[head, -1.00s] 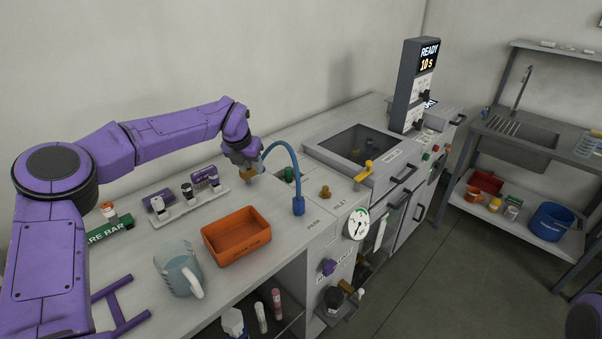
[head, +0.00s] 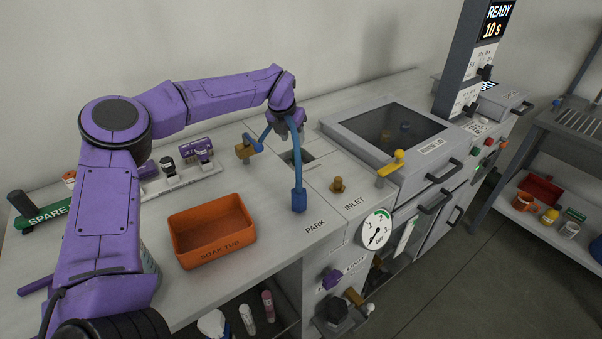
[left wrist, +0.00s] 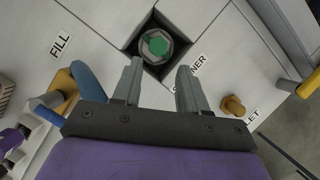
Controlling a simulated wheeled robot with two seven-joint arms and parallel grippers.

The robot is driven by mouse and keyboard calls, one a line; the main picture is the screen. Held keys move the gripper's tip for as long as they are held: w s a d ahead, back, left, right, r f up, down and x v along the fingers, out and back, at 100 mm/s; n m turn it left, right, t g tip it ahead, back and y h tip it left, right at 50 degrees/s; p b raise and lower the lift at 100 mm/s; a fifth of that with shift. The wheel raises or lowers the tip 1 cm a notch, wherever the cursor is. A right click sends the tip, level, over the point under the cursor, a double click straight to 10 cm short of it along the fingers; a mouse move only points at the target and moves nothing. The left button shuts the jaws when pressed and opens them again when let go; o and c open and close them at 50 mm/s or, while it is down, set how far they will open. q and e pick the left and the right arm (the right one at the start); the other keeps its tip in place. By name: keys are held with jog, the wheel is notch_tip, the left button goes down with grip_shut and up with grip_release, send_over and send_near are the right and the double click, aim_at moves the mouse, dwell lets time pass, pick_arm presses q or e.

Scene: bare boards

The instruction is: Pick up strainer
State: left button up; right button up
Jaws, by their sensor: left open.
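The strainer (left wrist: 157,45), with a green centre and a pale rim, sits down in a dark square well in the worktop. A partly covered label beside the well ends in "NER". In the head view the well (head: 297,157) shows below my left gripper (head: 291,136), but the strainer itself cannot be made out there. My left gripper (left wrist: 160,66) is open and empty, pointing down over the well's near edge. The strainer lies beyond the gap between its fingers, apart from them. My right gripper is not in view.
A blue hose (head: 298,175) arches close by my left gripper; contact cannot be told. A brass fitting (head: 243,151) stands left of the well and a brass inlet knob (head: 338,185) right of it. An orange soak tub (head: 208,257) and a lidded chamber (head: 385,135) are near.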

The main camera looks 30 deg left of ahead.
aim_at(296, 149)
pick_arm(q)
jog(key=p+x, duration=0.1)
jog(key=x, duration=0.2)
jog(key=p+x, duration=0.1)
jog(key=x, duration=0.2)
jog(key=p+x, duration=0.1)
jog(key=x, duration=0.2)
jog(key=shift+w+a+f, duration=0.15)
jog(key=shift+a+f, duration=0.1)
jog(key=shift+w+f, duration=0.25)
jog(key=shift+f, duration=0.1)
jog(key=shift+r, duration=0.1)
grip_shut()
